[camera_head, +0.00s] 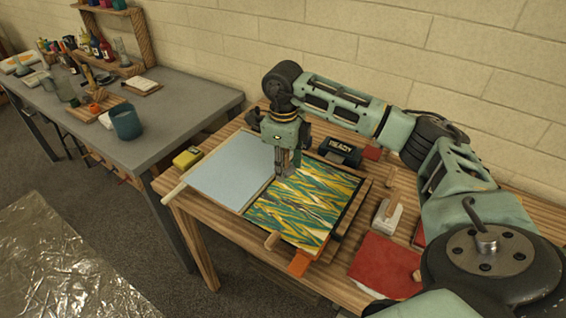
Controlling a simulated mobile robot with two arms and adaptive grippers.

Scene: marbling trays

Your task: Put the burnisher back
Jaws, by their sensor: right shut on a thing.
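My right gripper (286,172) points down at the seam between a pale blue-grey sheet (232,180) and a green, yellow and white marbled sheet (312,205). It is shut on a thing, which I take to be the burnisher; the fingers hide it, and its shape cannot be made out. Whether it touches the sheet I cannot tell. A white block with a tan piece on it (387,216) stands on the wooden table to the right. My left gripper is not in view.
A dark box marked READY (339,152) stands behind the marbled sheet, and a yellow box (187,157) at the table's back left. A red sheet (385,264) lies at the right. A grey table (185,100) at the left holds a blue cup (125,122) and several bottles.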

